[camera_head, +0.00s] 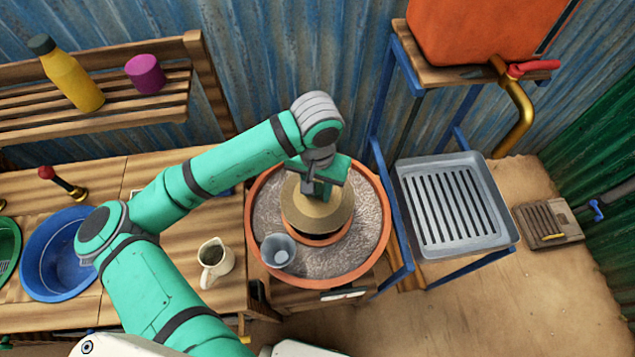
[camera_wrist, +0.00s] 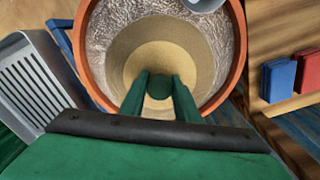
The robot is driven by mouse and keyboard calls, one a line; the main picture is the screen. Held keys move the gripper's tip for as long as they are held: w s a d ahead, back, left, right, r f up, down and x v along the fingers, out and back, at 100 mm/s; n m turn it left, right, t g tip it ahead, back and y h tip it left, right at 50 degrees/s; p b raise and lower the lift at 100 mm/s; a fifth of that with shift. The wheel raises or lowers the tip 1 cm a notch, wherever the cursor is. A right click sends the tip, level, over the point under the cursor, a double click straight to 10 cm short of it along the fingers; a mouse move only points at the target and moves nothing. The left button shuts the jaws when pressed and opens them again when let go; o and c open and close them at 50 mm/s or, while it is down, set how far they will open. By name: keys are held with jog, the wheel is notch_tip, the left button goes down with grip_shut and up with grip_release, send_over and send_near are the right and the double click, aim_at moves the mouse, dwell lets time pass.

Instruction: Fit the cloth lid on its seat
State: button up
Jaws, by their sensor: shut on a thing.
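The cloth lid (camera_head: 328,216) is a round tan disc over the small orange inner pot (camera_head: 318,239), whose front rim shows below the lid's near edge. In the wrist view the lid (camera_wrist: 150,55) fills the middle, with a dark green knob (camera_wrist: 160,88) at its centre. My gripper (camera_head: 313,192) reaches down from above and is shut on this knob; its two fingers (camera_wrist: 160,82) stand on either side of it. I cannot tell whether the lid touches the inner pot or hangs just above it. The seat is hidden beneath the lid.
A wide clay pot (camera_head: 383,222) with grey filling surrounds the inner pot. A grey cup (camera_head: 278,250) stands on the filling at front left. A white jug (camera_head: 215,258) stands on the counter. A metal drain tray (camera_head: 490,235) and blue stand are on the right.

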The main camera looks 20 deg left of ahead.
aim_at(317, 201)
jog(key=shift+f, duration=3)
jog(key=shift+f, duration=0.4)
jog(key=o, duration=1.2)
jog(key=shift+o, duration=0.6)
jog(key=o, duration=0.4)
jog(key=shift+c, duration=0.2)
jog(key=shift+r, duration=2.05)
jog(key=shift+r, duration=3)
